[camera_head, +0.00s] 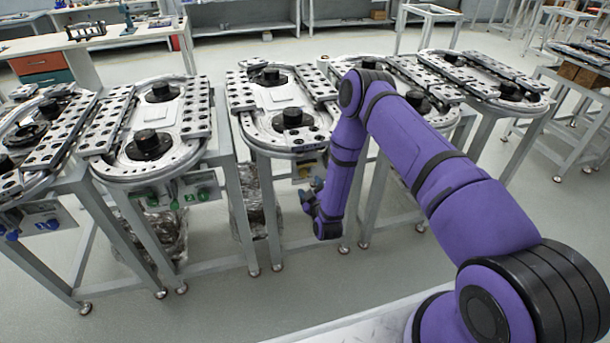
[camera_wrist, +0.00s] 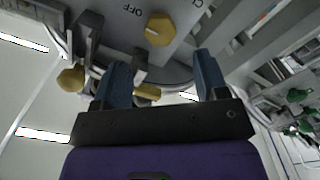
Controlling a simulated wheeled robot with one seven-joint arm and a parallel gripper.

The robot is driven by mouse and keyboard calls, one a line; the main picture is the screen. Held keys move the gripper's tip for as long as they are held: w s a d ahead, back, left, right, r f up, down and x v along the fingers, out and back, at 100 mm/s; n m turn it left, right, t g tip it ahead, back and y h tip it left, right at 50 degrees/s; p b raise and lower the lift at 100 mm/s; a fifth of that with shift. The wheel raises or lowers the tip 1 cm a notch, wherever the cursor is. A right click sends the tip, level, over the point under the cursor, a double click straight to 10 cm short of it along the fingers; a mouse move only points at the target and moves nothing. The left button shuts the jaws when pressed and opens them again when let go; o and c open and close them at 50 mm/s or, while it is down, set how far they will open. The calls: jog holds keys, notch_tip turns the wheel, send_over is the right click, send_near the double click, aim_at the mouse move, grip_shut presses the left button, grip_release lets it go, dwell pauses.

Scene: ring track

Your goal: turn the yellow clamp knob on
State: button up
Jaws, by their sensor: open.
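In the wrist view a yellow knob (camera_wrist: 159,29) sits on a grey panel, beside upside-down lettering that reads OFF. My gripper (camera_wrist: 161,60) is open and empty, its two blue fingers apart, with the knob beyond the tips and between their lines. Two more yellow parts show there, one at the left (camera_wrist: 71,78) and one partly hidden between the fingers (camera_wrist: 147,92). In the head view my gripper (camera_head: 306,200) hangs in front of the middle track stand, by a small panel with yellow parts (camera_head: 303,171). The knob's exact setting is hard to read.
Neighbouring track stands carry panels with green knobs (camera_head: 203,195) and blue knobs (camera_head: 52,224). The middle ring track (camera_head: 292,140) lies above my gripper, on grey metal legs (camera_head: 268,210). The floor (camera_head: 230,300) in front is clear.

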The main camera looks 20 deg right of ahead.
aim_at(305, 175)
jog(key=w, duration=0.7)
jog(key=shift+w, duration=0.15)
jog(key=c, duration=0.9)
